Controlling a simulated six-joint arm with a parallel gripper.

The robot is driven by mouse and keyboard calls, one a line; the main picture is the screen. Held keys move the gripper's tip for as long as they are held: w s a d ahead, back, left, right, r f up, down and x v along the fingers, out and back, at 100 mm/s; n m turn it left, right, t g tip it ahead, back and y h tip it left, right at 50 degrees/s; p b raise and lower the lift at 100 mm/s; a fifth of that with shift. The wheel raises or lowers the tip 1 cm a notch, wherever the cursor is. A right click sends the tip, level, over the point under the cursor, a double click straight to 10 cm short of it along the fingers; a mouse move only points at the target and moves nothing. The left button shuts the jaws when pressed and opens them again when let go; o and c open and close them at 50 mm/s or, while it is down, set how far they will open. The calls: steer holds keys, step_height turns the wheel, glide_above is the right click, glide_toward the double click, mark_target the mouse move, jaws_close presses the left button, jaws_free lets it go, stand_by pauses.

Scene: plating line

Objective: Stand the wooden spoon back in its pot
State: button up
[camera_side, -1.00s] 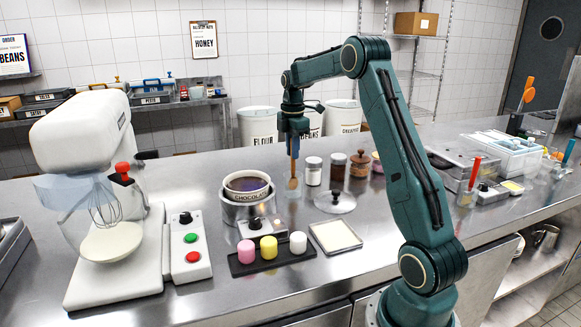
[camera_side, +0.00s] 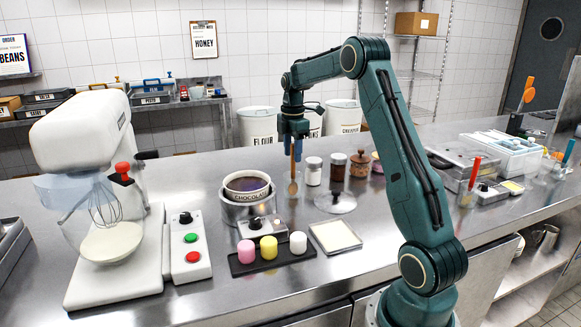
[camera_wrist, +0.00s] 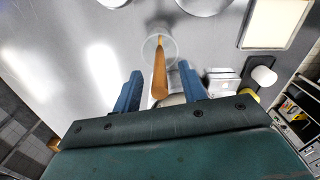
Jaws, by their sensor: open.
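The wooden spoon (camera_side: 293,186) stands upright, bowl end down, below my gripper in the side view. In the wrist view its handle (camera_wrist: 160,82) rises between the two blue fingers. The pot is a clear round container (camera_wrist: 147,49); the spoon's lower end shows within its rim in the wrist view. The pot's glass is hard to make out in the side view. My gripper (camera_wrist: 158,92) is open, with a finger on each side of the handle. It also shows above the spoon in the side view (camera_side: 294,152).
A chocolate pot (camera_side: 248,196) stands to the left and a jar (camera_side: 313,171) to the right. A glass lid (camera_side: 335,203) lies at the front right. A dark tray (camera_side: 238,268) with coloured cylinders and a square pale tray (camera_side: 335,237) are in front.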

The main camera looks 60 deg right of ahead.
step_height(320, 180, up, 14)
stand_by(0.8)
steer(key=shift+f, duration=0.1)
stand_by(0.5)
steer(key=s+a+r+m+t+h, duration=0.1)
steer(key=s+a+r+m, duration=0.2)
steer(key=a, duration=0.8)
steer(key=s+a+r+m+t, duration=0.1)
steer(key=s+a+m+t, duration=0.2)
steer(key=a, duration=0.8)
steer(key=s+a+f+m, duration=0.2)
steer(key=s+a+f, duration=0.2)
steer(key=s+a, duration=0.2)
steer(key=s+a+f+m+t+y, duration=0.1)
steer(key=s+a+f+m, duration=0.2)
steer(key=s, duration=0.7)
step_height(320, 180, down, 2)
steer(key=a, duration=0.2)
steer(key=shift+s+a+f+t, duration=0.2)
steer(key=shift+s+a+t, duration=0.1)
steer(key=shift+a, duration=0.1)
